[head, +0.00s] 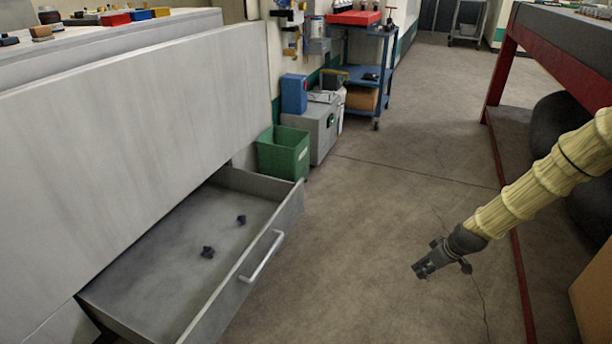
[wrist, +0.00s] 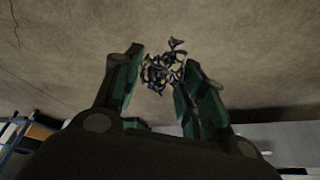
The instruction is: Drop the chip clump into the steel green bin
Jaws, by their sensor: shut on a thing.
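My gripper (head: 421,272) is at the lower right of the head view, out over the floor to the right of the open drawer. In the wrist view my gripper (wrist: 157,82) is shut on a dark, tangled chip clump (wrist: 163,68), which sits between the fingertips with floor behind it. In the head view the clump cannot be made out at the gripper tip. The green bin (head: 283,152) stands on the floor beyond the drawer, left of centre, with its top open. What lies in it is hidden.
A grey drawer (head: 262,184) stands pulled out with a handle (head: 262,257). Two small dark clumps (head: 208,252) (head: 241,219) lie in it. A grey box (head: 317,130) and a blue cart (head: 373,75) stand past the bin. A red-legged bench (head: 500,70) is at right. The middle floor is clear.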

